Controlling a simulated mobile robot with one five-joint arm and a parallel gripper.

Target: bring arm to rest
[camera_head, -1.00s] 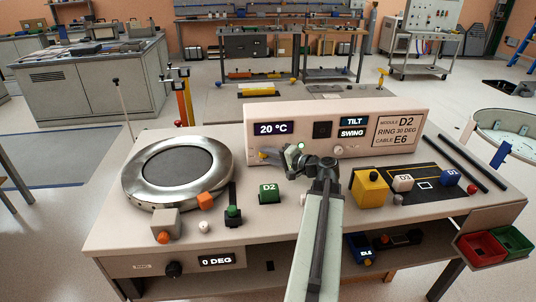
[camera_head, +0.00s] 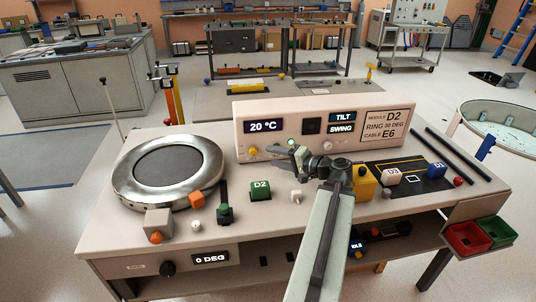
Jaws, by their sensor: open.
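My gripper (camera_head: 286,152) is open and empty. It is held above the workbench (camera_head: 140,232), in front of the control panel (camera_head: 287,128), with its fingers pointing left. My arm rises from the bottom of the picture and bends left at the wrist. The green D2 block (camera_head: 260,191) sits on the bench below and left of the gripper, apart from it. The panel reads 20 °C, TILT, SWING, module D2, ring 30 DEG and cable E6. The arm hides part of the bench front and the lower shelf.
A metal ring (camera_head: 127,188) stands on the bench's left. A yellow block (camera_head: 364,184) stands close right of my arm, beside a black mat (camera_head: 435,185) with D3 and D1 blocks. Red (camera_head: 467,239) and green (camera_head: 497,232) bins hang at the right edge.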

